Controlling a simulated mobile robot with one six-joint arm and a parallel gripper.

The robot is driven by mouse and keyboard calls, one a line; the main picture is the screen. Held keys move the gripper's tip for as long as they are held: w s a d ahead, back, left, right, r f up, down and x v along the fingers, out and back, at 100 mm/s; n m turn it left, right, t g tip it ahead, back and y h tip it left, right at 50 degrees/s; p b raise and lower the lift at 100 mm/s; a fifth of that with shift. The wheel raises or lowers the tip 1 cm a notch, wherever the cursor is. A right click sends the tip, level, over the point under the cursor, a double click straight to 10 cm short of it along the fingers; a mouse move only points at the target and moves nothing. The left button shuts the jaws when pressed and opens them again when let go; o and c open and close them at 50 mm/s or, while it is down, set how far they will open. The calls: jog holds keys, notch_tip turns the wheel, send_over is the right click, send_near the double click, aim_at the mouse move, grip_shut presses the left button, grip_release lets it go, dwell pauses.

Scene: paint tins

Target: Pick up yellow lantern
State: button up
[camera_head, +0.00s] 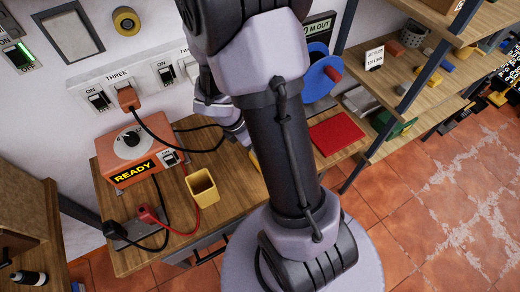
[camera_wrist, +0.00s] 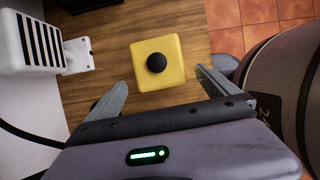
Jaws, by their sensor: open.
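The yellow lantern (camera_wrist: 172,77), a square yellow body with a round black knob on top, is on the wooden bench in the wrist view. It is seen from above, ahead of and between the fingertips of my gripper (camera_wrist: 162,84). The fingers are spread apart with nothing held; I cannot tell how far above the lantern they are. In the head view a sliver of yellow (camera_head: 254,163) beside my arm may be the lantern; my arm hides the rest. My gripper is largely hidden behind the arm there.
A yellow open-topped box (camera_head: 202,188) stands on the bench, left of my arm, near an orange READY unit (camera_head: 133,155) with cables. A red flat item (camera_head: 335,133) lies to the right. A white vented object (camera_wrist: 30,45) is left in the wrist view.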

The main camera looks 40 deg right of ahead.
jog(key=b+x, duration=0.1)
jog(key=x, duration=0.3)
jog(key=shift+s+f+b, duration=0.1)
jog(key=shift+f+b, duration=0.1)
jog(key=shift+b, duration=0.1)
jog(key=b+x, duration=0.3)
jog(key=x, duration=0.2)
jog(key=shift+f, duration=0.15)
jog(key=shift+r, duration=0.2)
jog(key=c, duration=1.9)
